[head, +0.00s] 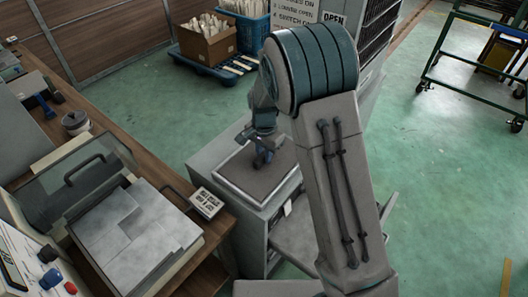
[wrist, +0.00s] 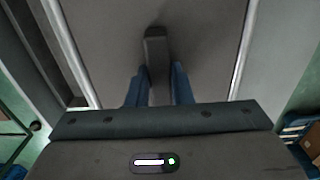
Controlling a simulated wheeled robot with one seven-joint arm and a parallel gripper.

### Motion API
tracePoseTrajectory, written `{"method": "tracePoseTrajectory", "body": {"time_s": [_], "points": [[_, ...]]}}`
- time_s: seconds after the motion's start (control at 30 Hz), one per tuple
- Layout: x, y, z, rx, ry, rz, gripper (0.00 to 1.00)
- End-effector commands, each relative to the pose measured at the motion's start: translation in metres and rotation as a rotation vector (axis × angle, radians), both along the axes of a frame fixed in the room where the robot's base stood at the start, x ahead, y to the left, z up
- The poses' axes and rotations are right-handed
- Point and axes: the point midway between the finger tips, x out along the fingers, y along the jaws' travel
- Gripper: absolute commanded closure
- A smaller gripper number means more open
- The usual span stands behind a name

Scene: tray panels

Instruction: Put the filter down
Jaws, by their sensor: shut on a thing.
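The filter (head: 238,176) looks like a flat grey-brown panel with a pale metal edge, over the top of a grey cabinet (head: 222,152). In the wrist view the filter (wrist: 205,45) fills the upper middle, with a dark upright handle (wrist: 155,45) on it. My gripper (head: 263,158) points down at the panel. In the wrist view the blue fingers of my gripper (wrist: 158,82) are shut on the handle, one on each side. I cannot tell whether the panel rests on the cabinet or hangs just above it. My arm hides part of the cabinet.
A wooden bench (head: 230,218) stands to the left, with an open-lidded machine (head: 140,235) and a small printed sign (head: 206,203) near its edge. A blue pallet (head: 215,68) with a cardboard box (head: 205,42) is behind. A green cart (head: 470,88) stands far right; green floor is clear between.

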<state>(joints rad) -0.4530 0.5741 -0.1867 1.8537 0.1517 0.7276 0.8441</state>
Motion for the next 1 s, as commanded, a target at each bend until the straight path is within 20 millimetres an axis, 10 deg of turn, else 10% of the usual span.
{"method": "tracePoseTrajectory", "body": {"time_s": [0.3,0.33,0.4,0.77,1.0], "points": [[0.000,0.000,-0.004,0.001,-0.001,0.000,1.00],[0.000,0.000,-0.003,0.000,0.000,0.000,0.72],[0.000,0.000,-0.003,0.000,0.000,0.000,0.58],[0.000,0.000,0.003,0.001,-0.001,0.000,0.58],[0.001,0.000,0.045,0.003,-0.006,0.000,0.58]]}}
